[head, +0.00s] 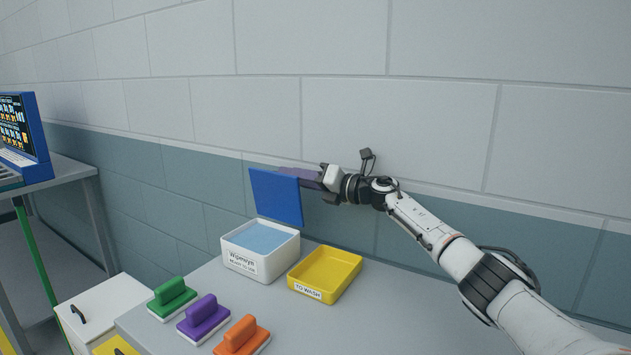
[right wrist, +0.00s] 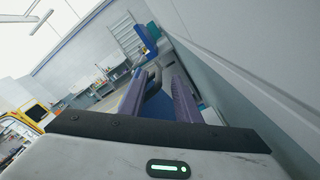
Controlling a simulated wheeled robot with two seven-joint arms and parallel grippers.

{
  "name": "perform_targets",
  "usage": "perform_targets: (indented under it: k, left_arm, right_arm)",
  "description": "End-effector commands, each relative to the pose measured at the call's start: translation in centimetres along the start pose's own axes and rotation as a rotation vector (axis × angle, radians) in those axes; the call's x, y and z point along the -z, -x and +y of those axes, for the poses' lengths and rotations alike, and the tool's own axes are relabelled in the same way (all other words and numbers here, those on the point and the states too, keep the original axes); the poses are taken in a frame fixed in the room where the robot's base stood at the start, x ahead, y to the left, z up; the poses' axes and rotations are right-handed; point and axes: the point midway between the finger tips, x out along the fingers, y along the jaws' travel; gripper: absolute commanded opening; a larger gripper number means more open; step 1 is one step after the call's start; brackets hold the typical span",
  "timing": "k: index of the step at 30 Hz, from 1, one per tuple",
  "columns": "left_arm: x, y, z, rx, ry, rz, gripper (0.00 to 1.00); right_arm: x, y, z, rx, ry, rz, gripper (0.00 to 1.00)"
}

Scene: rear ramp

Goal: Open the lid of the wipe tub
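The wipe tub (head: 250,266) is a white box with a printed label, standing on the grey table with light blue contents showing inside. Its blue lid (head: 276,198) stands up steeply at the tub's rear edge, clear of the opening. My right gripper (head: 290,171) is behind and at the top of the lid, its purple fingers partly hidden by it. In the right wrist view the fingers (right wrist: 155,80) are apart, with blue lid surface (right wrist: 157,106) showing between them. Whether they touch the lid I cannot tell. My left gripper is not in view.
A yellow tray (head: 326,270) labelled TO WASH is right of the tub. Green (head: 172,296), purple (head: 203,317) and orange (head: 242,336) handled blocks stand in front. A wall (head: 430,120) runs close behind the table. The table's right part (head: 420,310) is clear.

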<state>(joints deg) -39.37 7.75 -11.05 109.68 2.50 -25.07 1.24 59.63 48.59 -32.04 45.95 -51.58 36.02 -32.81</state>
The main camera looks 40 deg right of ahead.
Motion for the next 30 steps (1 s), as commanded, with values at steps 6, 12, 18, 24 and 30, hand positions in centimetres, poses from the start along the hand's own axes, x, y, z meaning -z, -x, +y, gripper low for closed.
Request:
perform_targets:
  k: [6,12,18,24,30]
  left_arm:
    - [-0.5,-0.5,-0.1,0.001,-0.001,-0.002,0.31]
    - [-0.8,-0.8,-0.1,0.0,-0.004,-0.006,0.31]
    - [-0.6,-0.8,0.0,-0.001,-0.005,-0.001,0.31]
    - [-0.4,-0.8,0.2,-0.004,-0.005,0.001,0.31]
    - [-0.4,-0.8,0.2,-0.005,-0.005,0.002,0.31]
  right_arm:
    - [0.3,4.1,-0.7,0.012,0.006,0.004,0.28]
    - [0.1,6.5,-0.4,0.008,0.003,0.001,0.28]
    - [0.0,7.3,-0.1,0.005,0.001,-0.001,0.28]
    - [-0.1,7.3,-0.1,0.004,0.0,-0.002,0.28]
    - [-0.1,7.3,-0.1,0.003,0.001,-0.002,0.28]
